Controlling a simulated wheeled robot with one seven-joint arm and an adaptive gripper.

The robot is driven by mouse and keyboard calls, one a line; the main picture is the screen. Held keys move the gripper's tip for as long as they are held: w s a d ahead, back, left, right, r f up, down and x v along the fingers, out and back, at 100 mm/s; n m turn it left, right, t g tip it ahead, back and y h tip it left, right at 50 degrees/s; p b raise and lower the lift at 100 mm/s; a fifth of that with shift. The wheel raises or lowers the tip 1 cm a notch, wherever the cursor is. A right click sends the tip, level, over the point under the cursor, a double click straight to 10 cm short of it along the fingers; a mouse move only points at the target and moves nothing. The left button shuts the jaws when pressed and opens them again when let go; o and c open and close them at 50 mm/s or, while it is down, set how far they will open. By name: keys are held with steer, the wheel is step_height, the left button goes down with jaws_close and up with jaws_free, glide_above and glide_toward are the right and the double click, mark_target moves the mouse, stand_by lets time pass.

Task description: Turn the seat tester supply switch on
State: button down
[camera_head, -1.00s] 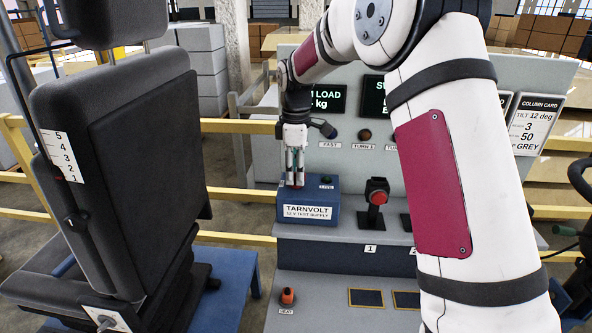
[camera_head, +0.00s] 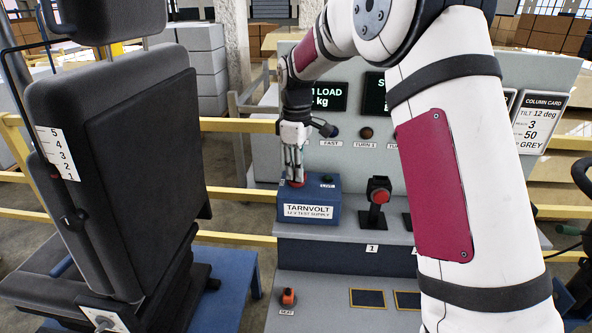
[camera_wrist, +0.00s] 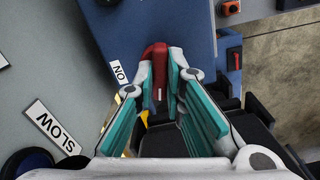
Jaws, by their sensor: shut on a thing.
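The blue supply box (camera_head: 309,198), labelled TARNVOLT 12 V TEST SUPPLY, stands on the left of the grey bench. Its red switch lever (camera_wrist: 154,62) shows in the wrist view between my fingers, beside a white ON label (camera_wrist: 119,73). In the head view the red of the switch (camera_head: 297,184) shows just under my fingertips. My gripper (camera_head: 294,172) points down over the box top and is shut on the red lever. The fingers partly hide the lever.
A black seat (camera_head: 125,150) stands on the left. A red button on a black stand (camera_head: 378,194) is right of the box. A panel with displays (camera_head: 322,95) rises behind. An orange-red SEAT control (camera_head: 288,297) sits on the lower front shelf. Yellow rails (camera_head: 235,239) run behind.

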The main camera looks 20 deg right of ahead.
steer(key=m, duration=0.3)
steer(key=shift+m+b, duration=0.35)
steer(key=shift+m, duration=0.05)
steer(key=m, duration=0.3)
steer(key=shift+m, duration=0.3)
steer(key=m, duration=0.3)
steer(key=shift+m+b, duration=0.3)
steer(key=shift+b, duration=0.1)
steer(key=shift+m, duration=1.9)
steer(key=c, duration=1.7)
jaws_free()
steer(key=shift+o, duration=0.2)
steer(key=shift+r, duration=0.1)
